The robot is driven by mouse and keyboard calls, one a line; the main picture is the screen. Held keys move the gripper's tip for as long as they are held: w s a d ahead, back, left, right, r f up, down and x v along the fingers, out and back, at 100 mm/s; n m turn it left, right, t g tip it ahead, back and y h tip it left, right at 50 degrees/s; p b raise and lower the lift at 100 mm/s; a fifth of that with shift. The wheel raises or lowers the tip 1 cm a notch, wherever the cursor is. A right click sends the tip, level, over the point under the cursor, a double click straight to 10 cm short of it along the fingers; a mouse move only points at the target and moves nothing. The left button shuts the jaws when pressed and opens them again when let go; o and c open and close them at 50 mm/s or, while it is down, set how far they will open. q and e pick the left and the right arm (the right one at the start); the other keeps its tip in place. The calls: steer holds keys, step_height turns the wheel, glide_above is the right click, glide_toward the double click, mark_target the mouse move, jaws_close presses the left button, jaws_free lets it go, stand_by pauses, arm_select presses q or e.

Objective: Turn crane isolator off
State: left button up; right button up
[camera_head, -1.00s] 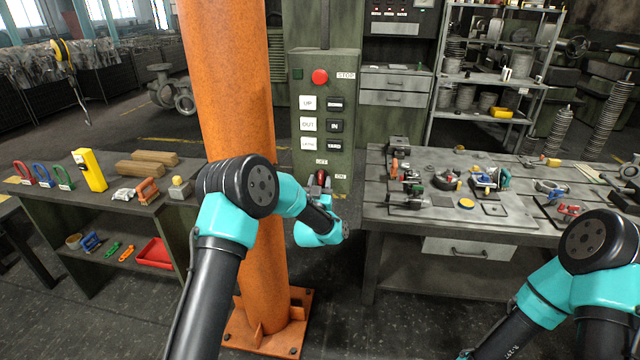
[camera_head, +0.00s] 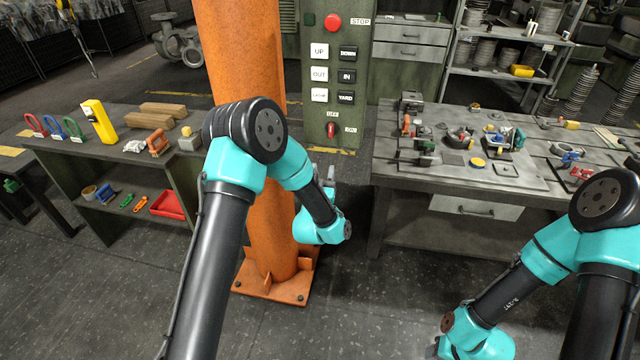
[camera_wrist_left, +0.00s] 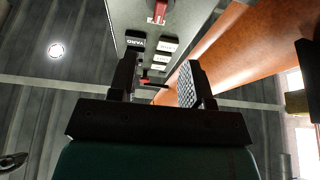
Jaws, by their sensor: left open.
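The grey control panel (camera_head: 347,75) stands beside the orange column. The crane isolator (camera_head: 331,130), a small red handle, sits low on its front. An OFF label is above it and an ON label is to its right. The handle stands upright, pointing towards OFF. In the left wrist view the panel appears upside down, with the red handle (camera_wrist_left: 158,10) at the top edge. My left gripper (camera_head: 331,172) is below the handle, apart from it and open. Its two fingers (camera_wrist_left: 158,85) show empty in the wrist view.
The orange column (camera_head: 245,60) stands close to my left arm. A red stop button (camera_head: 333,22) and several labelled push buttons are above the isolator. A bench with castings (camera_head: 440,205) is to the right, and a tool table (camera_head: 65,150) is to the left.

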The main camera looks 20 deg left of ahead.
arm_select(q)
steer(key=v, duration=0.4)
stand_by(0.4)
steer(key=s+a+f+g+h, duration=0.15)
steer(key=s+f+g, duration=0.3)
steer(key=f, duration=0.45)
steer(key=s+a+f+g+h, duration=0.1)
steer(key=s+f+g+h, duration=0.1)
steer(key=s+f+g, duration=1)
steer(key=s, duration=0.4)
steer(key=s+a+f+n+g+h, duration=0.1)
steer(key=s+f+g, duration=0.4)
steer(key=s, duration=0.4)
steer(key=shift+s+a+f, duration=0.15)
steer(key=shift+a+f, duration=0.2)
steer(key=shift+f, duration=0.05)
steer(key=shift+h, duration=0.25)
